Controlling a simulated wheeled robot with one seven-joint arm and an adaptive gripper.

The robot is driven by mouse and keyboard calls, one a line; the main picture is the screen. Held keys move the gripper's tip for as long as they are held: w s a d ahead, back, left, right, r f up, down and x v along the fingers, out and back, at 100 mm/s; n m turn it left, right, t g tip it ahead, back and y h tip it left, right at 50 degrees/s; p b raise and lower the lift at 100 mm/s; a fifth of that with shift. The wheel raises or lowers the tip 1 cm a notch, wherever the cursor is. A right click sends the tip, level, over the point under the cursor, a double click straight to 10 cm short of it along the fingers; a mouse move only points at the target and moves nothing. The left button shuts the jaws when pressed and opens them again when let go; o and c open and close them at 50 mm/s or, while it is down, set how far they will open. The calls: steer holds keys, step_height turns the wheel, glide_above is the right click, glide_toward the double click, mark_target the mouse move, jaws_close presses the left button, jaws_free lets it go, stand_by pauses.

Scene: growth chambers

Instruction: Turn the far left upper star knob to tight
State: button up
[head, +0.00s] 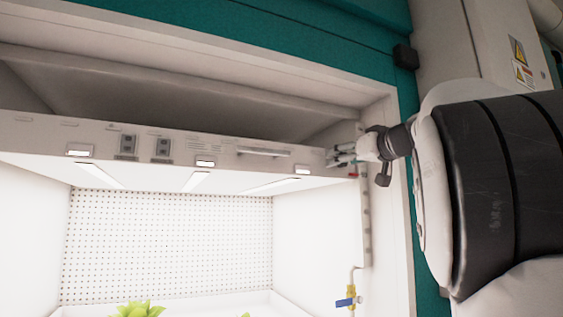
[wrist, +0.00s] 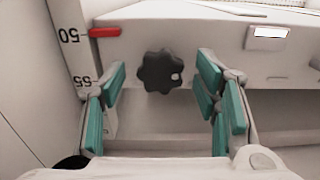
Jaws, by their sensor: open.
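A dark star knob (wrist: 160,72) with a small white dot on its right side sits on the pale front of a panel in the wrist view. My gripper (wrist: 160,100) is open, with one pair of teal-padded fingers left of the knob and the other right of it. The fingers look apart from the knob. In the head view my gripper (head: 335,157) is at the right end of the light panel (head: 225,152); the knob cannot be made out there.
A red pointer (wrist: 105,32) lies beside a scale strip (wrist: 72,40) marked 50 and 55. The chamber's right frame edge (head: 385,130) is close to my wrist. A valve with a blue handle (head: 345,302) is lower down. Green plants (head: 138,309) stand at the bottom.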

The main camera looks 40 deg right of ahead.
steer(key=c, duration=1.1)
steer(key=shift+c, duration=0.2)
steer(key=shift+m, duration=0.3)
steer(key=shift+d+f+m+p, duration=0.1)
steer(key=shift+m+p, duration=2.1)
steer(key=shift+m, duration=6.6)
